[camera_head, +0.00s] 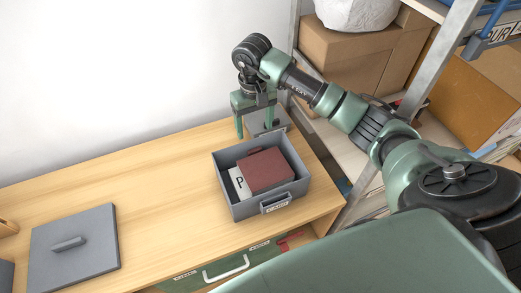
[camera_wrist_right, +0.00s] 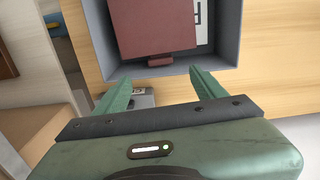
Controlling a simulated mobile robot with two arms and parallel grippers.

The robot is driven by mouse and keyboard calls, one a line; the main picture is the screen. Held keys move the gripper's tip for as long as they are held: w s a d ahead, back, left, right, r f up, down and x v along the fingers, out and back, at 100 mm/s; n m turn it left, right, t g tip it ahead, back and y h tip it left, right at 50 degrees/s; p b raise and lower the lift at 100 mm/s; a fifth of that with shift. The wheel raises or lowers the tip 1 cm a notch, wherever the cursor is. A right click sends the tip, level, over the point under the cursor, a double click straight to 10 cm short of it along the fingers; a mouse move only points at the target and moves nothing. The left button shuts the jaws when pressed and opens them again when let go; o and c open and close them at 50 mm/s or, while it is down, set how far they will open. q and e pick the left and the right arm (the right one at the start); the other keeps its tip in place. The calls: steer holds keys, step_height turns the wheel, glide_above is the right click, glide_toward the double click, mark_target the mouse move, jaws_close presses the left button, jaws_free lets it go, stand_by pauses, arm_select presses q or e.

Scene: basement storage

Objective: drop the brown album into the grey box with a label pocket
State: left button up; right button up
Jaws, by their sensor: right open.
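The grey box (camera_head: 232,205) stands open on the wooden table, with a handle and a small label pocket on its front. The brown album (camera_head: 266,171) lies inside it, tilted, next to a white item with a letter P (camera_head: 239,184). In the right wrist view the album (camera_wrist_right: 151,28) lies inside the box (camera_wrist_right: 228,62). My right gripper (camera_head: 256,130) is over the box's far side, open and empty, its fingers pointing down and apart from the album. The right wrist view also shows the open fingers (camera_wrist_right: 156,85). My left gripper is not in view.
A grey lid (camera_head: 85,250) with a handle lies on the table (camera_head: 160,210) at left. A metal shelf with cardboard boxes (camera_head: 345,50) stands at right, close to my right arm. The table between lid and box is clear. A green drawer with a white handle (camera_head: 226,268) is below.

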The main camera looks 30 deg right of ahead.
step_height(320, 180, up, 8)
steer(key=b, duration=0.2)
steer(key=shift+f, duration=0.2)
stand_by(0.4)
